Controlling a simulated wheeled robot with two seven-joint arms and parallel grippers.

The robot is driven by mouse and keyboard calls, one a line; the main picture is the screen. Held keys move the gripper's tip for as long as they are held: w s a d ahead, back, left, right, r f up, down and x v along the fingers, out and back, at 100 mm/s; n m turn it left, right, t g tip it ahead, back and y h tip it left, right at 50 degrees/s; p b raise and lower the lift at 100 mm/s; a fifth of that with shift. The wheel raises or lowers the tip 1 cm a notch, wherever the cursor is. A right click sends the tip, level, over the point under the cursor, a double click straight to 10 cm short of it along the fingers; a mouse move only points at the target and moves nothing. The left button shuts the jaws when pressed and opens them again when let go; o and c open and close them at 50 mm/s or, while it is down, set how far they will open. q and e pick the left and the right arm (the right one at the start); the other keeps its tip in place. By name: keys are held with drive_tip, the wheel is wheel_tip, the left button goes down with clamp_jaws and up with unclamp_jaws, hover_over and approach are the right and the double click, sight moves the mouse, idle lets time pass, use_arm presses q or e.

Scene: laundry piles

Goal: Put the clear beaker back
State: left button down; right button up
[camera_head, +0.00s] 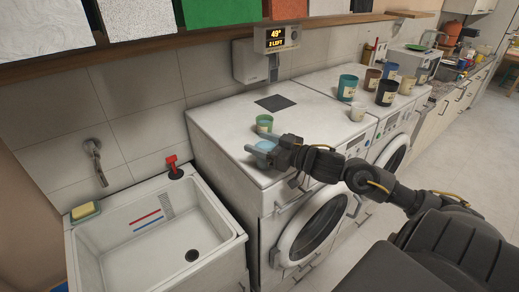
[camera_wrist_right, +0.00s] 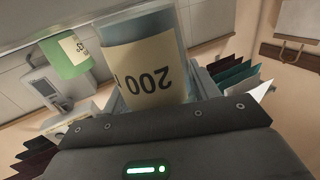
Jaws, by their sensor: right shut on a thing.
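The clear beaker (camera_wrist_right: 160,85), light blue with a cream label reading "200", fills the middle of the right wrist view. My right gripper (camera_head: 264,147) is shut on it over the front left corner of the near washing machine (camera_head: 318,112). In the head view the beaker (camera_head: 265,146) shows as a small pale-blue patch, mostly hidden by the fingers. I cannot tell whether its base touches the machine top. The label appears upside down in the wrist view. My left gripper is in neither view.
A green labelled cup (camera_head: 264,123) stands just behind the held beaker. Several mugs and cups, including a teal one (camera_head: 347,88) and a dark one (camera_head: 386,92), stand further right. A sink (camera_head: 226,237) lies left.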

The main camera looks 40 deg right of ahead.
drive_tip(key=o, duration=1)
drive_tip(key=shift+c, duration=0.2)
drive_tip(key=shift+s+d, duration=0.1)
drive_tip(key=shift+s, duration=0.25)
drive_tip(key=b+v, duration=0.2)
drive_tip(key=v, duration=0.9)
drive_tip(key=shift+s, duration=0.1)
drive_tip(key=shift+d, duration=0.1)
